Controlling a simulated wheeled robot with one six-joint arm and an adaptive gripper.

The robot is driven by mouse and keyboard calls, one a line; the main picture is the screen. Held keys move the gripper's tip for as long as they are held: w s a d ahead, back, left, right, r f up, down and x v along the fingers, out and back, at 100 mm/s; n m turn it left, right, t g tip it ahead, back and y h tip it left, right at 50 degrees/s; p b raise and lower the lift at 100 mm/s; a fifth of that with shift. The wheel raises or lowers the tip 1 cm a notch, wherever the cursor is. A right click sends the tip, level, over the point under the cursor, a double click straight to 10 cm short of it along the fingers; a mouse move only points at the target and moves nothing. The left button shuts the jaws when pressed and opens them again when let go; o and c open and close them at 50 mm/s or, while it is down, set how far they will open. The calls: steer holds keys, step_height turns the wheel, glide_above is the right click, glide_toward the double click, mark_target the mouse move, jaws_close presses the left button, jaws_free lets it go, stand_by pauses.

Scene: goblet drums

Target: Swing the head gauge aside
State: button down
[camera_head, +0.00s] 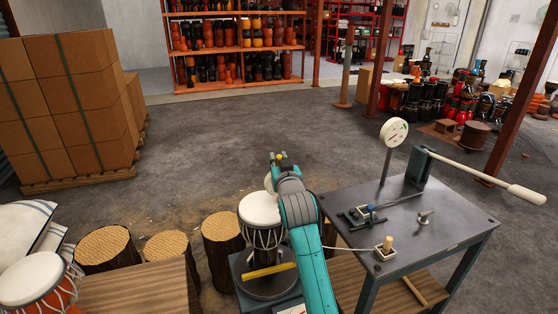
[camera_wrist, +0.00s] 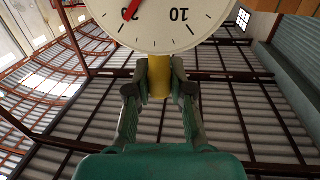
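The head gauge shows in the wrist view as a round white dial (camera_wrist: 160,25) with black numbers and a red needle, its top cut off. A yellow grip (camera_wrist: 159,78) hangs below the dial. My gripper (camera_wrist: 159,88) has one finger against each side of this yellow grip. In the head view my gripper (camera_head: 281,160) is above and behind the white-topped drum (camera_head: 261,209). A pale disc edge (camera_head: 269,183), probably the gauge, shows beside it, mostly hidden by my arm. The drum stands upright on a dark stand (camera_head: 270,286) with a yellow bar.
A metal table (camera_head: 440,215) at right carries another dial on a post (camera_head: 394,132), a long lever (camera_head: 485,178) and small clamps. Log stools (camera_head: 221,240) stand left of the drum. Stacked cartons (camera_head: 70,100) are at far left. Open floor lies behind the drum.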

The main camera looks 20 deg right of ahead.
steer(key=shift+s+d, duration=0.1)
steer(key=d+n+y, duration=0.3)
steer(key=d+y, duration=0.1)
steer(key=d, duration=1)
steer(key=shift+s+y, duration=0.3)
steer(key=shift+s, duration=0.15)
stand_by(0.6)
stand_by(0.4)
steer(key=c, duration=1)
jaws_free()
steer(key=shift+s, duration=0.1)
